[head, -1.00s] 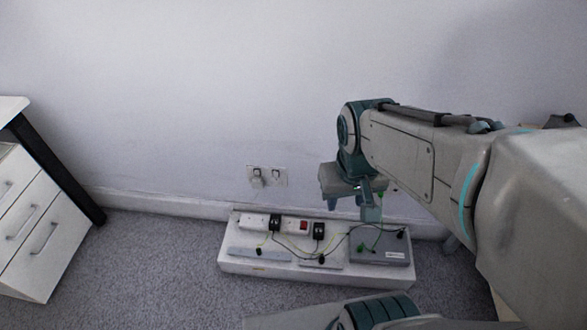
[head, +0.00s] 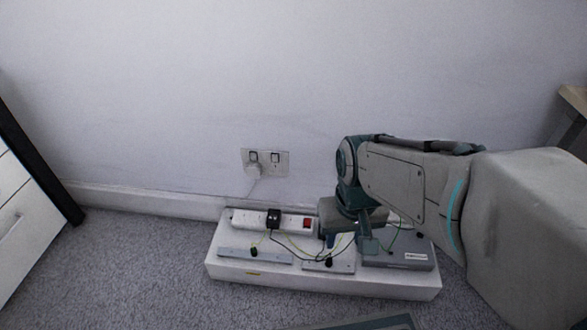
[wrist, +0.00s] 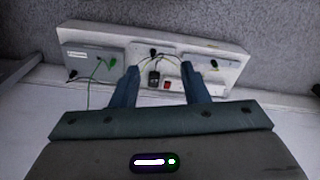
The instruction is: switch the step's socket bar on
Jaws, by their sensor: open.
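The white socket bar (head: 287,220) lies along the back of the white step (head: 226,268) on the floor by the wall. Its red rocker switch (head: 307,222) is near the bar's right end in the head view. A black plug (head: 273,219) sits in the bar. In the wrist view the red switch (wrist: 167,86) shows between my fingers, with another black plug (wrist: 154,78) beside it. My gripper (head: 344,246) is open and empty, fingers pointing down, above the step just right of the switch. My gripper (wrist: 166,75) hides part of the bar's right end in the head view. Whether the fingers touch anything cannot be told.
A grey box (head: 398,262) with green wires sits on the step's right part. Flat plates and loose cables lie along its front. A double wall socket (head: 265,160) with a white plug is above. White drawers (head: 25,215) stand left.

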